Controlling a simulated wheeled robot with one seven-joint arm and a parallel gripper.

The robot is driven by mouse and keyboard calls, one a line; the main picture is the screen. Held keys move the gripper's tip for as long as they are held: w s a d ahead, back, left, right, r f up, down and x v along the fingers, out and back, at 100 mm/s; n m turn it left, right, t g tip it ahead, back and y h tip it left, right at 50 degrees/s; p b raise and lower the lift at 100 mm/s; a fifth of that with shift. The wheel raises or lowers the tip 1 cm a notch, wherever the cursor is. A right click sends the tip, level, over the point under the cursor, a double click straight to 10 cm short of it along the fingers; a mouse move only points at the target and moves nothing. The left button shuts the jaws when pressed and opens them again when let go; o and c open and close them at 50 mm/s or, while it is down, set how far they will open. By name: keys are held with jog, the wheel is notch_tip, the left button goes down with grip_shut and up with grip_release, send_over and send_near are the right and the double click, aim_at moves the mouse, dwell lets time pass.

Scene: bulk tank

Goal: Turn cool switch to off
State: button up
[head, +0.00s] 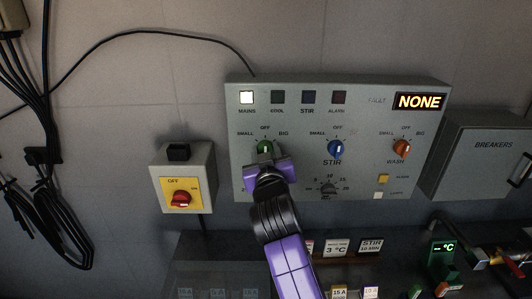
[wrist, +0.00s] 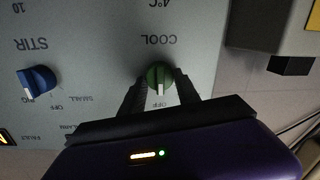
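The cool switch is a green knob (head: 265,146) on the grey control panel (head: 350,101). In the wrist view the same green knob (wrist: 160,75) sits under the word COOL, and the picture is upside down. Its white pointer faces the OFF label. My gripper (head: 265,163) is at the knob, covering its lower part and its name in the head view. In the wrist view my gripper's dark fingers (wrist: 160,86) stand on either side of the knob, very near its edges. Whether they touch it is not clear. The COOL lamp (head: 277,97) is dark.
A blue STIR knob (head: 335,149) and an orange WASH knob (head: 401,148) sit to the right. The MAINS lamp (head: 246,97) is lit, and the display (head: 419,102) reads NONE. A red-handled switch box (head: 185,152) is left, a breakers box (head: 480,150) right.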

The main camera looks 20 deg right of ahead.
jog(key=o, duration=0.4)
jog(key=b+v, duration=0.1)
jog(key=v, duration=0.6)
jog(key=shift+s+b, duration=0.3)
jog(key=shift+s, duration=0.1)
jog(key=shift+a, duration=0.1)
